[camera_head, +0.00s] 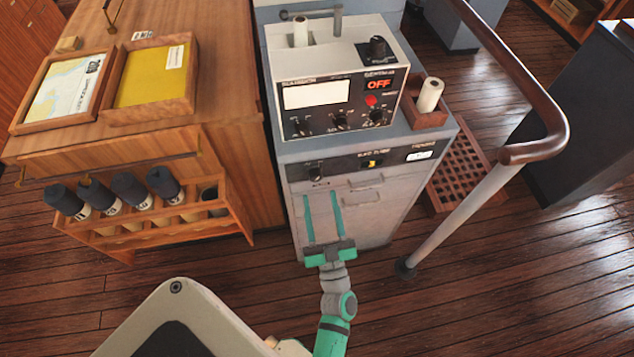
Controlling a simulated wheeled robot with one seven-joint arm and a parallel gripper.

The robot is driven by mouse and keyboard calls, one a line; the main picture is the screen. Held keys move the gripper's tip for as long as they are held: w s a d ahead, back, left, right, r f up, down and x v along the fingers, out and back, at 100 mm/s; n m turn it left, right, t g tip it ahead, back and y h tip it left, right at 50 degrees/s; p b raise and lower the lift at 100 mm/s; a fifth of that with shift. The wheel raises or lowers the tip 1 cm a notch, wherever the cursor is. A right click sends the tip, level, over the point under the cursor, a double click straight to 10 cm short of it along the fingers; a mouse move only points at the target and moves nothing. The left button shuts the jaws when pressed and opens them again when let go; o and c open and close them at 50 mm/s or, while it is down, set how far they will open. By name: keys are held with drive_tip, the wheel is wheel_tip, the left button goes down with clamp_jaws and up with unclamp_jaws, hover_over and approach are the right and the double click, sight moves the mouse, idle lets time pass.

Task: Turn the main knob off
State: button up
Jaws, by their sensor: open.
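A grey instrument box (396,87) stands on a grey cabinet. A large black knob (377,47) sits on its raised top at the right, its label too small to read. Below it, a dark display (379,84) reads OFF in orange-red letters. A red button (371,101) and several smaller black knobs (341,121) are on the front panel. Another dark knob (316,171) is on the cabinet's front strip. No label clearly marks a main knob. My gripper (321,194) is open and empty, its two long green fingers pointing up at the cabinet front, below the knobs.
A wooden chart table (225,80) with two framed trays stands left, with a rack of several dark-capped cylinders (130,190) below. A wooden holder (425,116) with a white roll sits right of the box. A curved handrail (520,90) rises on the right.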

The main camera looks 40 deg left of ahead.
sight(318, 180)
drive_tip(key=shift+x, duration=2.8)
drive_tip(key=c, duration=1.1)
drive_tip(key=shift+o, duration=0.2)
drive_tip(key=shift+n+g, duration=0.3)
drive_tip(key=shift+n, duration=0.1)
drive_tip(key=n+g, duration=0.1)
drive_tip(key=n, duration=0.3)
drive_tip(key=n+g+y, duration=0.1)
drive_tip(key=n+g, duration=0.1)
drive_tip(key=n, duration=0.2)
drive_tip(key=shift+w+d+y, duration=0.1)
drive_tip(key=shift+w+y, duration=0.1)
drive_tip(key=shift+y, duration=0.1)
drive_tip(key=n+g, duration=0.2)
drive_tip(key=n, duration=0.1)
drive_tip(key=n+g, duration=0.1)
drive_tip(key=n, duration=0.3)
drive_tip(key=shift+w+d+r+g, duration=0.1)
drive_tip(key=shift+d+r+g, duration=0.1)
drive_tip(key=shift+g, duration=0.2)
drive_tip(key=shift+n, duration=0.3)
